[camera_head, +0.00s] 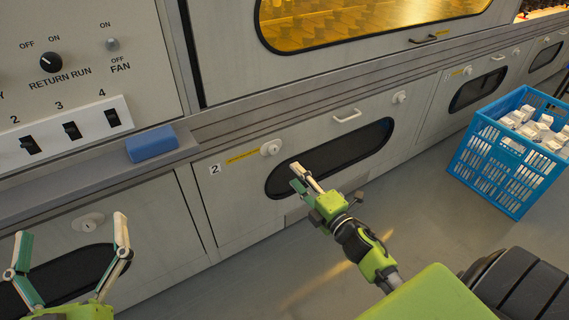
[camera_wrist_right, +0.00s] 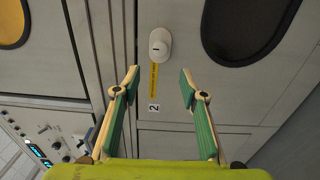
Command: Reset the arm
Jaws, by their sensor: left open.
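My left gripper (camera_head: 72,230) is at the lower left of the head view, its two fingers wide apart and nothing between them. My right gripper (camera_head: 300,179) is in front of the lower door marked 2 (camera_head: 235,203), and part of it overlaps the dark oval window. In the right wrist view my right gripper (camera_wrist_right: 159,76) has its fingers apart and is empty. The white round latch (camera_wrist_right: 159,44) and yellow label on the door show beyond its fingertips. Whether the right gripper touches the door cannot be told.
A blue block (camera_head: 152,144) lies on the grey ledge below the switch panel (camera_head: 60,135). A blue crate (camera_head: 490,165) of white boxes stands on the floor at the right. A door handle (camera_head: 347,116) sticks out above the oval window. Floor between crate and machine is clear.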

